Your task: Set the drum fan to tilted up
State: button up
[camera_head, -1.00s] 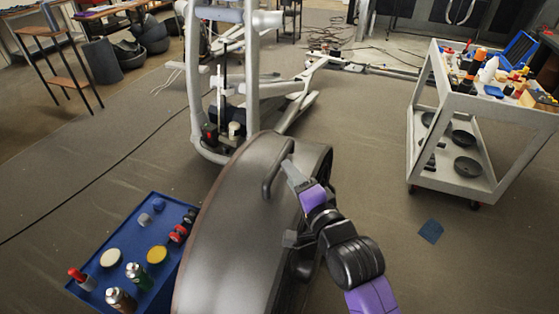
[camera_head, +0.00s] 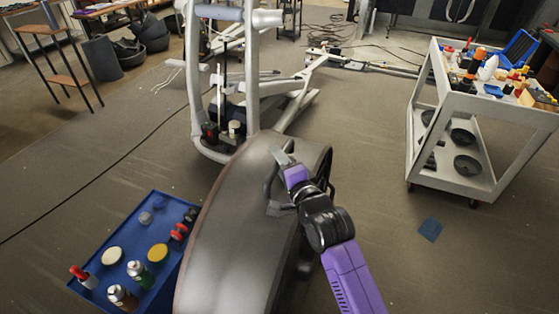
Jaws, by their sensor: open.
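The drum fan (camera_head: 235,225) is a large dark grey metal drum that stands on the floor in the lower middle of the head view. A curved handle (camera_head: 268,182) rises from its top near the right rim. My gripper (camera_head: 279,178) is at this handle, coming from the right, with its grey and purple fingers on either side of the handle's area. It is open. Whether the fingers touch the handle cannot be told. The fan's right face is partly hidden behind my arm.
A blue tray (camera_head: 128,222) with cans, jars and rolls lies left of the fan. A tool cart (camera_head: 490,110) stands at the right.

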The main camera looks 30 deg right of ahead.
grip_shut()
dwell(1.4)
